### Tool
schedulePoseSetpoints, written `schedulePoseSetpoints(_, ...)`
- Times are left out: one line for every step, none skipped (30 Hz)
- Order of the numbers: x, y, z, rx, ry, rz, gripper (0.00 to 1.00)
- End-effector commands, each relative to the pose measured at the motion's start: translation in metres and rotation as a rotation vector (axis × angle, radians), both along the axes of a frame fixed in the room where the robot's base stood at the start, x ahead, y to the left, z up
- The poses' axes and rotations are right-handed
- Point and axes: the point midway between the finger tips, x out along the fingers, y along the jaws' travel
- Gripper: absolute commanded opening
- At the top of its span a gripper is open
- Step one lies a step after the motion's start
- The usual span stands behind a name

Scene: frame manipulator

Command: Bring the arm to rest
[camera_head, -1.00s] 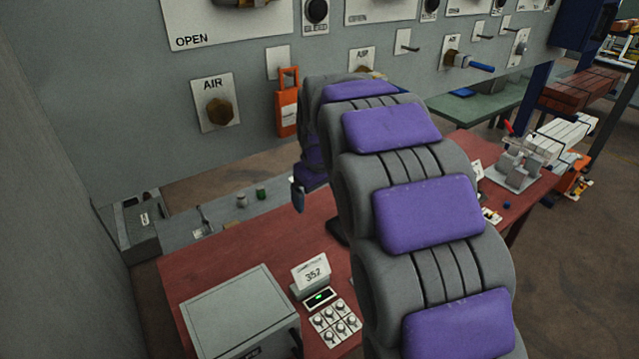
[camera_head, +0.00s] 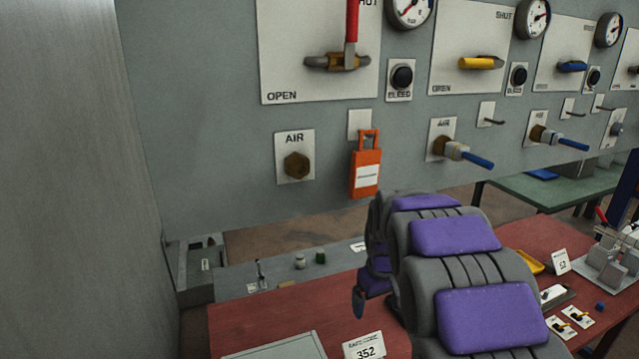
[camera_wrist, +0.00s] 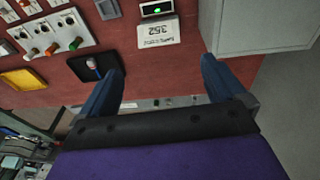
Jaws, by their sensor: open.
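My arm (camera_head: 455,238), grey with purple pads, rises from the bottom right of the head view and bends over the red bench. Most of my gripper is hidden behind the arm there; a blue finger (camera_head: 358,302) shows at its left. In the wrist view my gripper (camera_wrist: 160,82) has two blue fingers spread wide apart with nothing between them. It is over the red bench (camera_wrist: 170,75), which lies beyond the fingers.
A wall panel carries a red-handled valve (camera_head: 340,60), an orange lockout tag (camera_head: 366,170) and an AIR fitting (camera_head: 296,165). On the bench are a 352 card (camera_head: 364,347), a grey box (camera_wrist: 255,45), a black tray (camera_wrist: 94,66) and a yellow tray (camera_wrist: 22,79).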

Motion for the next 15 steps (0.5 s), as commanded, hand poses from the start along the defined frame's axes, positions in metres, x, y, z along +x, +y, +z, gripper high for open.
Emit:
schedulePoseSetpoints(-0.018, 0.001, -0.002, 0.003, 0.012, -0.016, 0.97)
schedulePoseSetpoints(-0.029, 0.001, 0.000, 0.004, 0.018, -0.028, 0.97)
schedulePoseSetpoints(-0.045, 0.002, -0.001, 0.007, 0.033, -0.044, 0.97)
schedulePoseSetpoints(-0.058, 0.002, -0.002, 0.009, 0.045, -0.057, 0.97)
schedulePoseSetpoints(-0.069, 0.003, -0.001, 0.011, 0.052, -0.068, 0.97)
schedulePoseSetpoints(-0.085, 0.004, -0.002, 0.012, 0.065, -0.086, 0.97)
schedulePoseSetpoints(-0.098, 0.004, -0.004, 0.014, 0.078, -0.097, 0.97)
schedulePoseSetpoints(-0.110, 0.005, -0.005, 0.016, 0.086, -0.109, 0.97)
schedulePoseSetpoints(-0.125, 0.006, -0.006, 0.018, 0.096, -0.123, 0.97)
schedulePoseSetpoints(-0.138, 0.007, -0.008, 0.020, 0.108, -0.134, 0.97)
schedulePoseSetpoints(-0.150, 0.008, -0.010, 0.022, 0.118, -0.145, 0.97)
schedulePoseSetpoints(-0.166, 0.009, -0.012, 0.024, 0.129, -0.159, 0.97)
schedulePoseSetpoints(-0.178, 0.010, -0.015, 0.025, 0.140, -0.170, 0.97)
schedulePoseSetpoints(-0.192, 0.011, -0.017, 0.026, 0.150, -0.179, 0.97)
schedulePoseSetpoints(-0.208, 0.012, -0.021, 0.027, 0.163, -0.194, 0.97)
